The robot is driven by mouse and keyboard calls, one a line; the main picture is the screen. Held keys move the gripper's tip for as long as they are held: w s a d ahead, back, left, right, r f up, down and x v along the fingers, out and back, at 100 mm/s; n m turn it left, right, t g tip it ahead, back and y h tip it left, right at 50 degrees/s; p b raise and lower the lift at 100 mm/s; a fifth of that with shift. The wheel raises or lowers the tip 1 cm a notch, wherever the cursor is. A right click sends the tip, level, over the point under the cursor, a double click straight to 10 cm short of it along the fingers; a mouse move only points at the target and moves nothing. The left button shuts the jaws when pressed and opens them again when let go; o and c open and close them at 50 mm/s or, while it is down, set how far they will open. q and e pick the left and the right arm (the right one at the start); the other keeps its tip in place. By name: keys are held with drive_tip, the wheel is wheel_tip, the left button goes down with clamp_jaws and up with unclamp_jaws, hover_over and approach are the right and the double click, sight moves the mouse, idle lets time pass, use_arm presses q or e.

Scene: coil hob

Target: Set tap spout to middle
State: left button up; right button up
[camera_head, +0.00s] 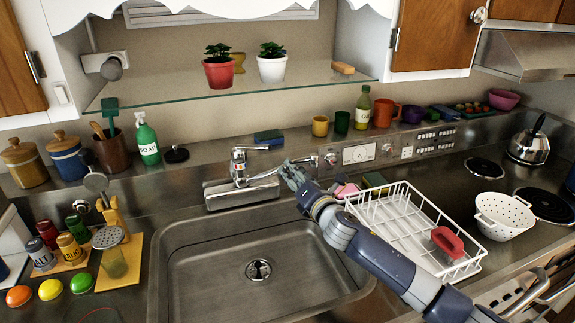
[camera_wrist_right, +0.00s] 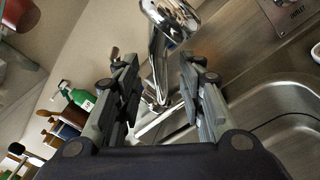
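The chrome tap (camera_head: 239,168) stands on a metal block at the back edge of the sink. Its spout (camera_head: 262,177) points right, off to the side of the basin's middle, and its end is partly hidden at my right gripper (camera_head: 287,172). In the right wrist view, the spout (camera_wrist_right: 167,50) runs between the two separated fingers of my right gripper (camera_wrist_right: 155,65). The fingers look open around it, with space on at least one side; I cannot tell if either touches it. My left gripper is in neither view.
The sink basin (camera_head: 210,265) is empty. A white dish rack (camera_head: 385,222) with a red item stands right of it, under my right arm. A soap bottle (camera_head: 147,140) stands behind left. A glass shelf (camera_head: 300,82) with two potted plants hangs above.

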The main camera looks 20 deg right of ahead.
sight(273, 170)
drive_tip(key=w, duration=0.3)
drive_tip(key=shift+a, duration=0.15)
drive_tip(key=shift+w, duration=0.35)
drive_tip(key=shift+w+a, duration=0.1)
drive_tip(key=shift+w, duration=0.25)
drive_tip(key=shift+s, duration=0.1)
drive_tip(key=c, duration=0.8)
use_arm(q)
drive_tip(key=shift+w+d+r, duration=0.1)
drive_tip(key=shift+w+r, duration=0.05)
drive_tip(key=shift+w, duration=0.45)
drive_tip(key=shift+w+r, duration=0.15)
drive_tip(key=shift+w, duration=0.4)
use_arm(e)
clamp_jaws()
